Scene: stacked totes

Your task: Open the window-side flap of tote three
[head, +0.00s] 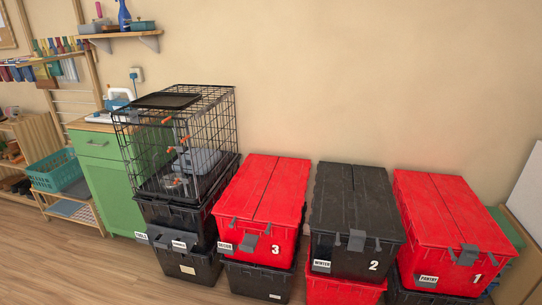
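Tote three (244,245) is a red tote with a white "3" and a small white label on its front. It sits on top of a black tote (256,283) against the wall. Its lid is two long red flaps, a left flap (243,187) and a right flap (279,195), meeting at a seam that runs front to back. Both flaps lie flat and shut. No window shows, so I cannot tell which flap is window-side. Neither of my grippers is in view.
Black tote 2 (350,195) and red tote 1 (445,205) stand to the right on other totes. A wire cage (213,108) stands on black totes close on the left, rising above tote three. Wooden floor (90,270) is clear at front left.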

